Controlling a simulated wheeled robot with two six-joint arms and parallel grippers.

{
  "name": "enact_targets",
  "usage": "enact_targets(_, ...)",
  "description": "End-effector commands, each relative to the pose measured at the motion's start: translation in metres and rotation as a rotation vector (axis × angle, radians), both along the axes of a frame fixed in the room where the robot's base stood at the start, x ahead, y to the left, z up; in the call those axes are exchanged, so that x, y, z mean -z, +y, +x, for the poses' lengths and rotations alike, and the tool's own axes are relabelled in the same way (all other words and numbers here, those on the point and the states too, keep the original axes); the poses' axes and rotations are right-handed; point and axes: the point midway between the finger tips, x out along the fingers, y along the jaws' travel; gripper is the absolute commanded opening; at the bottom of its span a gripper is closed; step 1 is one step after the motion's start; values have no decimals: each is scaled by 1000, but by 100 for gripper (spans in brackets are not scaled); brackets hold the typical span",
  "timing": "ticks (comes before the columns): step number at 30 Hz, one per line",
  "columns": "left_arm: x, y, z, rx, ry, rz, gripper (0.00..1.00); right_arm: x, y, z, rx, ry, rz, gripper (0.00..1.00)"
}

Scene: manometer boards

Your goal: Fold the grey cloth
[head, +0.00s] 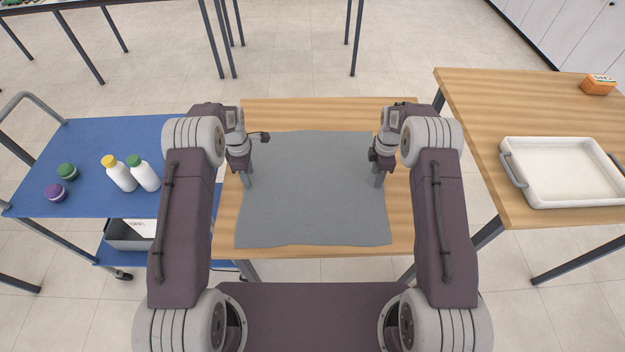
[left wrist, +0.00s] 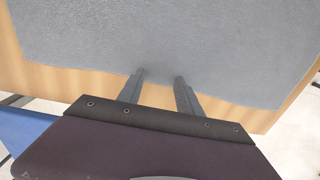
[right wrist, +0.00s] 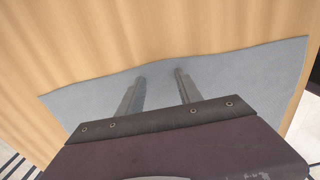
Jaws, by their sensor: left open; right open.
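The grey cloth (head: 315,200) lies flat and spread out on the wooden table in front of me, with slightly wavy edges. My left gripper (head: 247,182) is over the cloth's left edge; in the left wrist view its open fingers (left wrist: 160,76) point at the cloth (left wrist: 190,40). My right gripper (head: 379,182) is over the cloth's right edge; in the right wrist view its open fingers (right wrist: 158,76) reach the edge of the cloth (right wrist: 235,72). Neither gripper holds anything. Whether the fingertips touch the cloth is hard to tell.
The wooden table (head: 300,112) has narrow bare strips around the cloth. On the left, a blue cart (head: 90,145) carries two white bottles (head: 130,175) and two small jars (head: 62,182). On the right, another table (head: 490,100) holds a white tray (head: 565,140) and an orange box (head: 598,86).

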Motion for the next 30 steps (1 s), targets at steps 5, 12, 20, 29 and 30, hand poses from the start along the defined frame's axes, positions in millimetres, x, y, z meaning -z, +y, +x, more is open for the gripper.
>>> enact_targets(5,1,0,0,0,1,0,20,1,0,0,0,1,0,20)
enact_targets(12,2,0,0,0,1,0,0,2,0,-1,0,2,0,0)
enact_targets(20,2,0,-1,0,2,0,0,2,0,-1,0,3,0,0)
enact_targets(29,-19,0,0,0,1,0,0,-19,0,-1,0,2,0,0)
enact_targets(30,-25,0,0,0,1,0,0,-24,0,-1,0,2,0,0)
